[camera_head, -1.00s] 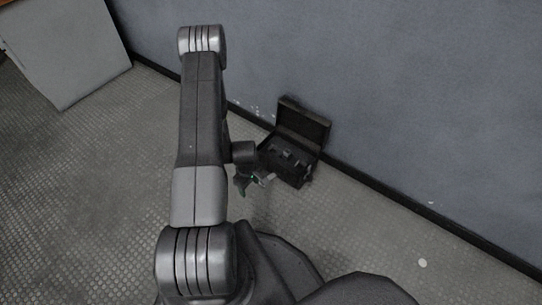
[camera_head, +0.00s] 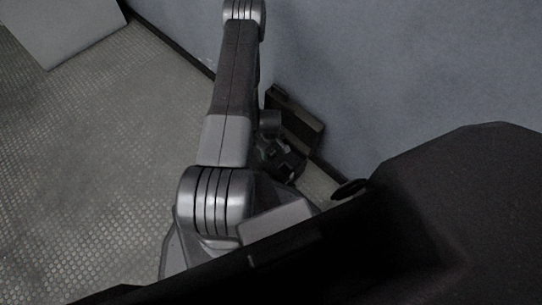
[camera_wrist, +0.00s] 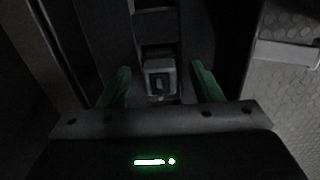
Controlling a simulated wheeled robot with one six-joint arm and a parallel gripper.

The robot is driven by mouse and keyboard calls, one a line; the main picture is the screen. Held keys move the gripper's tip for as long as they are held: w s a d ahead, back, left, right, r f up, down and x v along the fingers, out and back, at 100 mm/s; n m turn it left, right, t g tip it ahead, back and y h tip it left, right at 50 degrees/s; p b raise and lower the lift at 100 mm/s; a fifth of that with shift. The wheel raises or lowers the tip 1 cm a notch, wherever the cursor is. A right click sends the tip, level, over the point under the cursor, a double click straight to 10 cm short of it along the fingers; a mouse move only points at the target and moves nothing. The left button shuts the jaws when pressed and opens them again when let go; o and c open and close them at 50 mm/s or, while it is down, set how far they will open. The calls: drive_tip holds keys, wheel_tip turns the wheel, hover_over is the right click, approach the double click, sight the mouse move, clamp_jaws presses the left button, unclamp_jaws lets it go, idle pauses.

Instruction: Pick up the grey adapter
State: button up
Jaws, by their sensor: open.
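The grey adapter (camera_wrist: 160,78) shows in the wrist view as a small boxy grey piece inside the dark case, between the two green-tipped fingers. My gripper (camera_wrist: 160,88) is open, with one finger on each side of the adapter and a gap on both sides. I cannot tell how deep the fingertips reach. In the head view my gripper (camera_head: 270,155) is over the open black case (camera_head: 297,122) by the wall. My arm hides part of the case there, and I cannot make out the adapter in that view.
The case's raised lid stands against the grey-blue wall (camera_head: 380,70). The textured floor (camera_head: 90,160) to the left is clear. A pale panel (camera_head: 65,25) stands at the upper left.

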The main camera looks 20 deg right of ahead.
drive_tip(key=shift+f, duration=0.55)
drive_tip(key=c, duration=1.1)
